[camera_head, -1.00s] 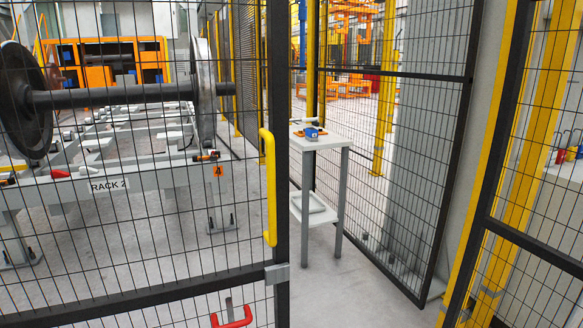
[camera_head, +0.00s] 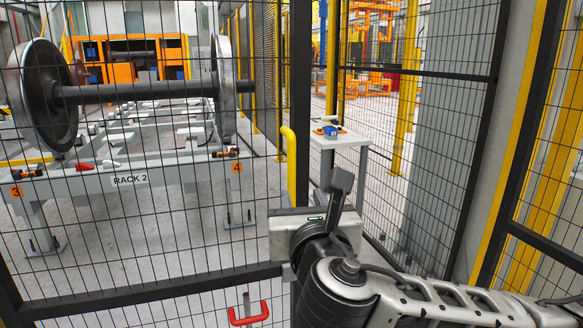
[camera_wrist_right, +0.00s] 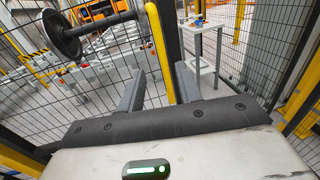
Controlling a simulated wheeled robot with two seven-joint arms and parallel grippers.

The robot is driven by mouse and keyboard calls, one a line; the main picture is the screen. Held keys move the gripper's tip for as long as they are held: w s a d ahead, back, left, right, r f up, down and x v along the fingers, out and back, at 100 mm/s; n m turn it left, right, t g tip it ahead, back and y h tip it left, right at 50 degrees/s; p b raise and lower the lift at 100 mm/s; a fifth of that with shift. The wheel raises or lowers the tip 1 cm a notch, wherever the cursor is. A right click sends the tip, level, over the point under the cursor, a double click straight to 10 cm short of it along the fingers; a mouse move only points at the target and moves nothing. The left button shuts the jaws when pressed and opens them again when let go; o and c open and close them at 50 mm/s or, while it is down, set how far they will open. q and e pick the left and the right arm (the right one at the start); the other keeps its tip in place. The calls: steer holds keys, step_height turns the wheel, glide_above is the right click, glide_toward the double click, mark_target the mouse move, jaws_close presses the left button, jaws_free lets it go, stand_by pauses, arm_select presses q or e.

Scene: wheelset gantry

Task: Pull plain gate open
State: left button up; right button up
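The plain gate is a dark-framed mesh panel, and its upright edge (camera_head: 299,80) is near the middle of the head view. A yellow vertical pull handle (camera_head: 290,165) is on that edge; its lower part is hidden behind my right gripper. My right gripper (camera_head: 338,182) is at the handle's lower end. In the right wrist view, the two grey fingers (camera_wrist_right: 160,72) are apart, with the yellow handle (camera_wrist_right: 156,40) passing between them. I cannot tell whether either finger touches it. How far the gate stands open is unclear. My left gripper is out of view.
Behind the mesh, a wheelset (camera_head: 140,92) rests on the grey stand labelled RACK 2 (camera_head: 160,178). A small grey table (camera_head: 345,140) with a blue tool stands beyond the gate edge. Mesh fencing (camera_head: 450,140) and a yellow post (camera_head: 515,150) are at right. A red handle (camera_head: 248,314) is low at the gate.

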mark_target(292, 169)
steer(key=w, duration=0.4)
steer(key=w+a, duration=0.1)
steer(key=w, duration=0.4)
steer(key=w+p, duration=0.1)
steer(key=w, duration=0.4)
steer(key=shift+w+a, duration=0.2)
steer(key=shift+a, duration=0.2)
jaws_close()
